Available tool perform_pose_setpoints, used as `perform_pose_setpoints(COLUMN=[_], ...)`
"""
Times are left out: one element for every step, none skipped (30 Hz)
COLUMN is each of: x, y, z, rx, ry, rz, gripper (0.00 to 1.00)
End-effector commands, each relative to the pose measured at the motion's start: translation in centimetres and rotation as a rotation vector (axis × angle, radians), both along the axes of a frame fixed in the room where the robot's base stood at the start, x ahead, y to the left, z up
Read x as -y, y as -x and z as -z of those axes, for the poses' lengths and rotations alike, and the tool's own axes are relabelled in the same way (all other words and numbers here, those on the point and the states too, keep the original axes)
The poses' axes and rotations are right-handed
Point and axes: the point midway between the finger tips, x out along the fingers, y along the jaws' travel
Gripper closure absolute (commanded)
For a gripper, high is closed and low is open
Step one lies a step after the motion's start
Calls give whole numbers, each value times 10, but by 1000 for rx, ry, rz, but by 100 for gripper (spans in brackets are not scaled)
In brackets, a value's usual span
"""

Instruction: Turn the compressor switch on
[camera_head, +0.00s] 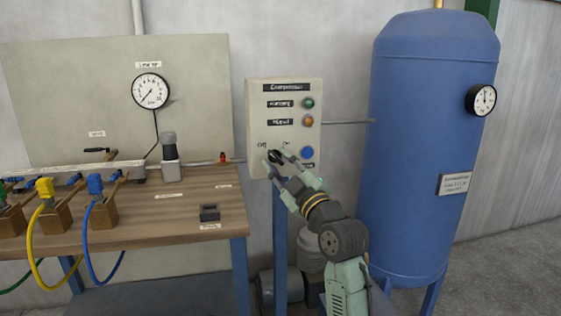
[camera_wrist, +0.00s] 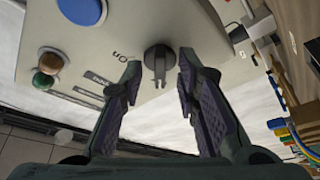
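The compressor switch is a dark rotary knob (camera_head: 275,156) on the lower left of the cream control panel (camera_head: 256,110), with "Off" and "On" labels above it. In the wrist view the knob (camera_wrist: 158,60) shows between my two fingertips, with the "On" label to its left. My gripper (camera_head: 279,155) is open in front of the panel, one finger on each side of the knob. A gap shows between each finger and the knob in the wrist view. The knob's exact pointing is hard to tell in the head view.
A blue button (camera_head: 307,152) sits right of the switch, below orange (camera_head: 308,121) and green (camera_head: 308,104) lamps. A blue tank (camera_head: 420,140) stands right of the panel. A wooden bench (camera_head: 150,208) with valves and hoses stands left.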

Motion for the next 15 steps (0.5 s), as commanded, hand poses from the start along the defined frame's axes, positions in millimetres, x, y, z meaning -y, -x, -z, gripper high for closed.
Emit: perform_pose_setpoints(x=[0, 0, 0, 0, 0, 0, 0, 0, 0, 0, 0, 0, 0, 0, 0], y=[0, 0, 0, 0, 0, 0, 0, 0, 0, 0, 0, 0, 0, 0, 0], z=[0, 0, 0, 0, 0, 0, 0, 0, 0, 0, 0, 0, 0, 0, 0], rx=[0, 0, 0, 0, 0, 0, 0, 0, 0, 0, 0, 0, 0, 0, 0], ry=[0, 0, 0, 0, 0, 0, 0, 0, 0, 0, 0, 0, 0, 0, 0], rz=[0, 0, 0, 0, 0, 0, 0, 0, 0, 0, 0, 0, 0, 0, 0], gripper=[71, 71, 71, 71, 71, 71, 73, 75, 78, 80, 82, 84, 86, 88, 91])
